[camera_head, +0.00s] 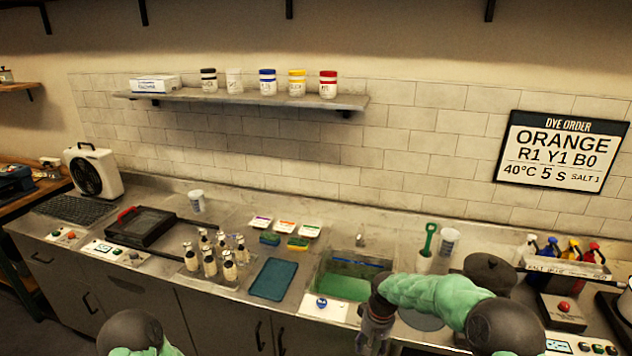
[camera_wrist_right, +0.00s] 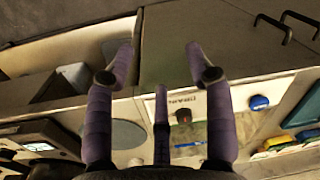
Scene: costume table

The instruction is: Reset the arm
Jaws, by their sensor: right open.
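My right arm, in a green sleeve, comes in from the lower right of the head view. Only a dark joint and a bit of green sleeve of my left arm show at the bottom left of the head view. My left gripper is out of view.
A wall shelf (camera_head: 240,98) holds jars. The floor before the cabinets is partly visible.

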